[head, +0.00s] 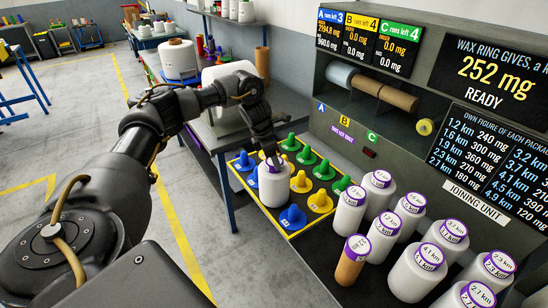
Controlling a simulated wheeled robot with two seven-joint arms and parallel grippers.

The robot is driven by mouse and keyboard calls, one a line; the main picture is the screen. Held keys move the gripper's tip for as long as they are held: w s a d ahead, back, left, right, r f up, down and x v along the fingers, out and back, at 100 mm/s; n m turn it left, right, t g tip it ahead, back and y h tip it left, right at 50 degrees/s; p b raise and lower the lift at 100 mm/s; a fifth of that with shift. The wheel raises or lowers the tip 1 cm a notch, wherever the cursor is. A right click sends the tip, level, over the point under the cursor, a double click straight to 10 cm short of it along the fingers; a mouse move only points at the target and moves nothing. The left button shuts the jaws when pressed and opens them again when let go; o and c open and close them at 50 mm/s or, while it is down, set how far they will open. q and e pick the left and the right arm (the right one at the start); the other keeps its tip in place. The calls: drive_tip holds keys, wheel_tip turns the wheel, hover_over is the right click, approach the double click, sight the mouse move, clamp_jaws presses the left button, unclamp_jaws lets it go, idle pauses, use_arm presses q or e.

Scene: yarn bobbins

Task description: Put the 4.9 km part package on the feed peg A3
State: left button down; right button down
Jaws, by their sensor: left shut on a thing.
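My left gripper (270,158) is shut on a white yarn package (273,186) with a purple-edged top label, too small to read. The package is upright over the blue column of the peg board (296,233) and hides what is under it. I cannot tell whether it sits on a peg or hangs just above one. Blue pegs show behind it (244,161) and in front of it (293,217). Yellow pegs (301,182) and green pegs (324,170) stand to its right, bare. My right gripper is not in view.
Several labelled white packages (416,271) crowd the dark table to the right. A brown tube with a purple top (351,261) stands nearest the board. Behind is a panel with a reading of 252 mg (492,70). A white drum (179,60) stands further back.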

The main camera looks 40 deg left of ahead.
use_arm(q)
drive_tip(key=shift+f, duration=0.15)
drive_tip(key=shift+c, duration=2.2)
unclamp_jaws()
drive_tip(key=shift+s+a+r+b, duration=0.1)
drive_tip(key=shift+s+r+b, duration=0.05)
drive_tip(key=shift+r+b, duration=0.25)
drive_tip(key=b+v, duration=0.1)
drive_tip(key=v, duration=0.2)
drive_tip(key=shift+r, duration=0.1)
drive_tip(key=d+p+v, duration=0.1)
drive_tip(key=v, duration=0.5)
drive_tip(key=shift+a+r, duration=0.35)
drive_tip(key=shift+a, duration=0.15)
drive_tip(key=shift+s, duration=0.1)
